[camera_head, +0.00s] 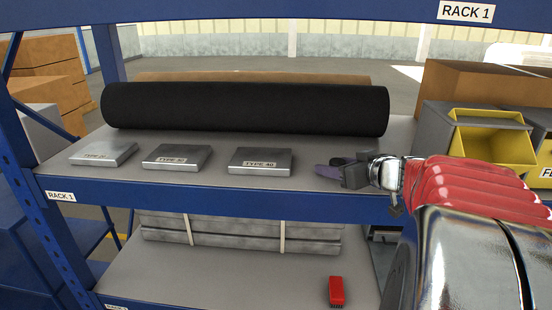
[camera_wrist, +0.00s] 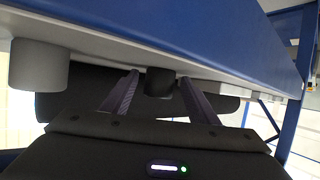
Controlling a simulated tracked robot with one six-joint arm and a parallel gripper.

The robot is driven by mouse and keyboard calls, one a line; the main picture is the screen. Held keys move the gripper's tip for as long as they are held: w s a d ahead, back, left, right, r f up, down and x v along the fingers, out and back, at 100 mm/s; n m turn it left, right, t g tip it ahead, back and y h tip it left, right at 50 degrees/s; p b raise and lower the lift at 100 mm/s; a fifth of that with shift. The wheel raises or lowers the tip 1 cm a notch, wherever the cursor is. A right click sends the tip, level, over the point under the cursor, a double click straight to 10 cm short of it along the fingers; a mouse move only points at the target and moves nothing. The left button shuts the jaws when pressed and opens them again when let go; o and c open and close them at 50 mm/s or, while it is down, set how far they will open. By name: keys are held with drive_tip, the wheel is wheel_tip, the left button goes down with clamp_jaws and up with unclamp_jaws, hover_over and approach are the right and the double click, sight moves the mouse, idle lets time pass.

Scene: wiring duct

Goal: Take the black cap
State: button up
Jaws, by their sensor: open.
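A small black cap (camera_wrist: 160,82) shows in the wrist view, which is turned so that the shelf lies at the top. My gripper (camera_wrist: 158,80) is open, with one finger on each side of the cap in the picture. I cannot tell whether the cap is fully between the fingers or farther ahead, and no contact shows. In the head view my gripper (camera_head: 329,172) is low over the right part of the upper shelf (camera_head: 225,183), pointing left. I cannot make out the cap in that view; the gripper may hide it.
A grey cylinder (camera_wrist: 38,66) stands at the left in the wrist view. A long black roll (camera_head: 245,107) lies along the shelf's back. Labelled metal plates (camera_head: 262,160) lie left of my gripper. Yellow bins (camera_head: 492,139) stand at right. A blue beam (camera_head: 270,204) edges the shelf.

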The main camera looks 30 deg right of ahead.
sight(338, 161)
drive_tip(key=shift+d, duration=0.1)
drive_tip(key=c, duration=1.1)
drive_tip(key=shift+r, duration=0.1)
wheel_tip(338, 161, up, 10)
drive_tip(key=shift+f, duration=0.1)
